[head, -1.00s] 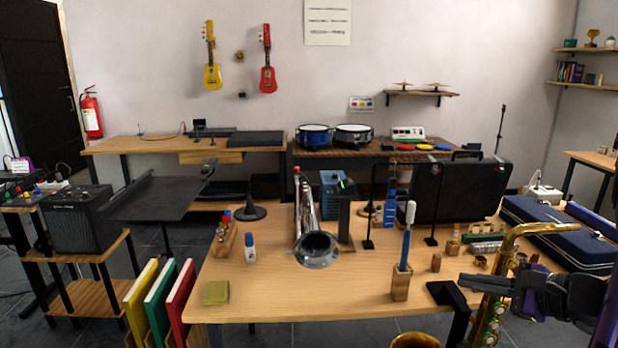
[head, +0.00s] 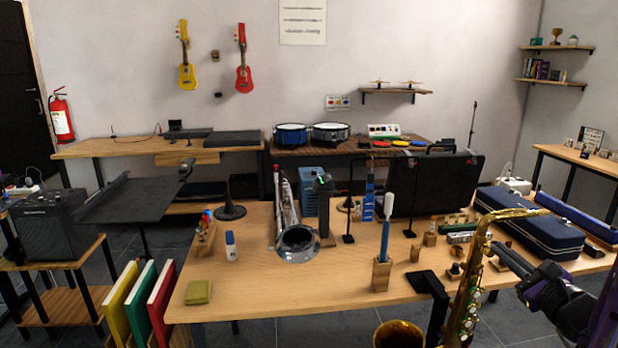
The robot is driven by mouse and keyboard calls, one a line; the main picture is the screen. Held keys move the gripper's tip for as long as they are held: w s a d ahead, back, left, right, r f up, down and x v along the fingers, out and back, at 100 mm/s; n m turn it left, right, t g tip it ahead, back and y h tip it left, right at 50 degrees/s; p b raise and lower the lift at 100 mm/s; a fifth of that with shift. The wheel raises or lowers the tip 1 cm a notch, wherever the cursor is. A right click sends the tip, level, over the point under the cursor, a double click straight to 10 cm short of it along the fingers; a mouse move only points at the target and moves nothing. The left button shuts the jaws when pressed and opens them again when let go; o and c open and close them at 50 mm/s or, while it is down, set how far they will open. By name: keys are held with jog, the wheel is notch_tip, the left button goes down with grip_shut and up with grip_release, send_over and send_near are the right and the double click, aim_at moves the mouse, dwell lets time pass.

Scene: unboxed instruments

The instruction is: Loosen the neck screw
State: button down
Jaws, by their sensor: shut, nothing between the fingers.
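A brass saxophone (head: 467,290) stands upright at the front right of the table, in a black stand. Its curved neck (head: 510,213) reaches up and to the right. The neck screw, around where the neck meets the body, is too small to make out. My gripper (head: 502,251) comes in from the right edge, its dark fingers pointing up and left. The fingers are shut and empty. Their tips appear just right of the upper saxophone body, a little below the neck; I cannot tell whether they touch it.
A dark blue instrument case (head: 530,232) lies behind my gripper. A wooden holder (head: 381,275) with a blue-and-white brush stands left of the saxophone. Small wooden blocks stand near the case. The table's front left is mostly clear.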

jog(key=shift+w, duration=0.8)
jog(key=shift+f+b, duration=0.35)
jog(key=shift+f, duration=0.1)
jog(key=shift+a, duration=0.15)
jog(key=shift+s+a+f, duration=0.1)
jog(key=shift+a, duration=0.15)
jog(key=shift+a+f, duration=0.15)
jog(key=shift+a, duration=0.05)
jog(key=shift+a+f, duration=0.1)
jog(key=shift+f, duration=0.05)
dwell(0.6)
jog(key=shift+a, duration=0.1)
